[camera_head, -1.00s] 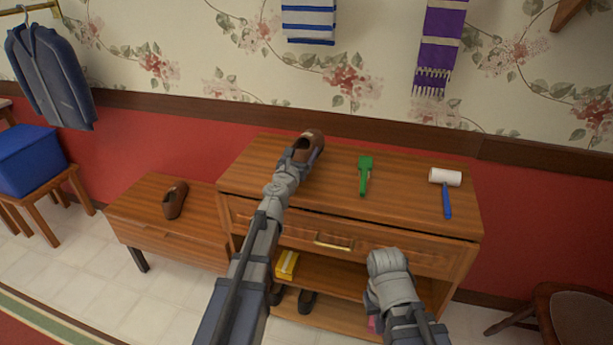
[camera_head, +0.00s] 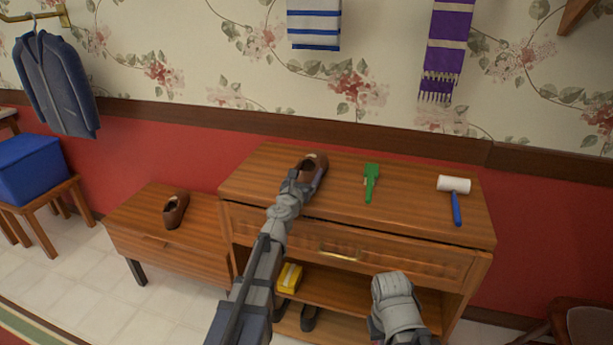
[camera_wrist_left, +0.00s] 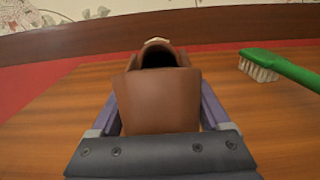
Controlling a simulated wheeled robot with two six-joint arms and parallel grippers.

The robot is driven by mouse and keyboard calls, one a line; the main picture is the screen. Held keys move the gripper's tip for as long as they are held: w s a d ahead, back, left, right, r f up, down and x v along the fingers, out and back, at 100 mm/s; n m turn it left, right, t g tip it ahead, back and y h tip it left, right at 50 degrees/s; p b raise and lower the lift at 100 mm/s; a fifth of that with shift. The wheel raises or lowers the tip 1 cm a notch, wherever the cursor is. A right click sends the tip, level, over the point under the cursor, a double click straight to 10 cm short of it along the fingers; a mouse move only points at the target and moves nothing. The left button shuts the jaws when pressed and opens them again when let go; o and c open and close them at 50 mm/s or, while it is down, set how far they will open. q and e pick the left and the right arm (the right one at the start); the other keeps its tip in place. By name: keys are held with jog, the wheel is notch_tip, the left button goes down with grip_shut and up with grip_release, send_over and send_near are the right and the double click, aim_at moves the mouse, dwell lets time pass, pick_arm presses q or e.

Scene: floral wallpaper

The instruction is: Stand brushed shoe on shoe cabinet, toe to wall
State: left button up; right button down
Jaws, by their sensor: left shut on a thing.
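A brown shoe (camera_head: 313,164) is at the left part of the wooden shoe cabinet's top (camera_head: 340,207). My left gripper (camera_head: 304,178) is shut on it from the heel end. In the left wrist view the shoe (camera_wrist_left: 160,98) sits between the purple-grey fingers, heel toward me and toe pointing to the wall. Whether its sole touches the top is hard to tell. A second brown shoe (camera_head: 176,209) stands on the low bench at left. A green brush (camera_head: 371,182) lies on the cabinet, right of the held shoe. My right forearm shows low in front of the cabinet; its fingertips are not visible.
A lint roller (camera_head: 454,187) lies at the cabinet's right. Below are shelves with a yellow box (camera_head: 289,277) and dark shoes (camera_head: 309,318). The low bench (camera_head: 150,196) stands left, with a blue box (camera_head: 30,168) beyond. The cabinet top between brush and roller is clear.

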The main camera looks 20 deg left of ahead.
pick_arm(q)
jog(key=shift+f, duration=0.2)
jog(key=o, duration=1.6)
jog(key=shift+r, duration=0.1)
jog(key=shift+c, duration=0.2)
jog(key=shift+r, duration=0.2)
jog(key=s, duration=1.2)
jog(key=shift+a, duration=0.2)
